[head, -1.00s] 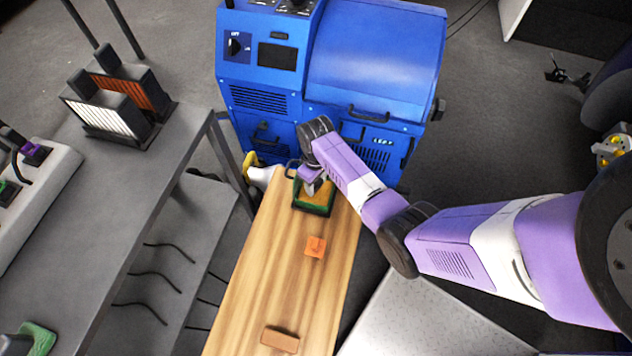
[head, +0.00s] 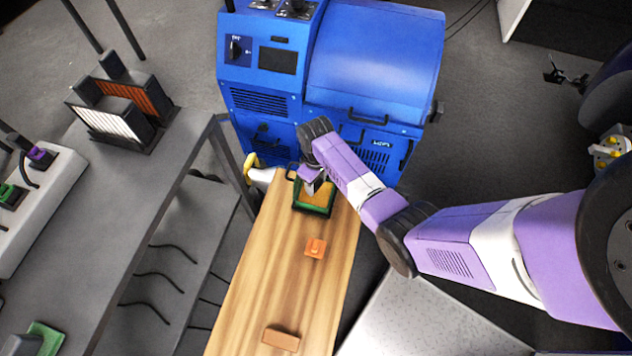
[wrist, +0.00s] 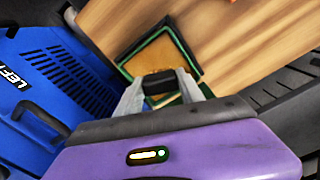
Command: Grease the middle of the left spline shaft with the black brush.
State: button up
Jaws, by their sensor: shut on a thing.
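My gripper (head: 314,185) is low over a green-rimmed tray (head: 299,208) with a yellow-brown filling, at the far end of the wooden bench. In the wrist view, my gripper (wrist: 160,88) has its two grey fingers closed on a black piece, which I take for the black brush (wrist: 158,82). Its lower end is hidden or too small to make out, so I cannot tell whether it touches the filling. The tray (wrist: 188,52) lies just beyond the fingertips there. I cannot make out the left spline shaft in either view.
A blue machine (head: 375,65) stands behind the bench; the wrist view shows "LEFT" on a blue panel (wrist: 45,65). An orange block (head: 316,248) and a brown block (head: 280,338) lie on the wooden bench (head: 255,290). A grey table (head: 130,190) with racks (head: 120,110) stands left.

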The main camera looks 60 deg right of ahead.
aim_at(316, 183)
jog(key=shift+r+p, duration=2.55)
jog(key=shift+r, duration=0.25)
jog(key=shift+f, duration=0.1)
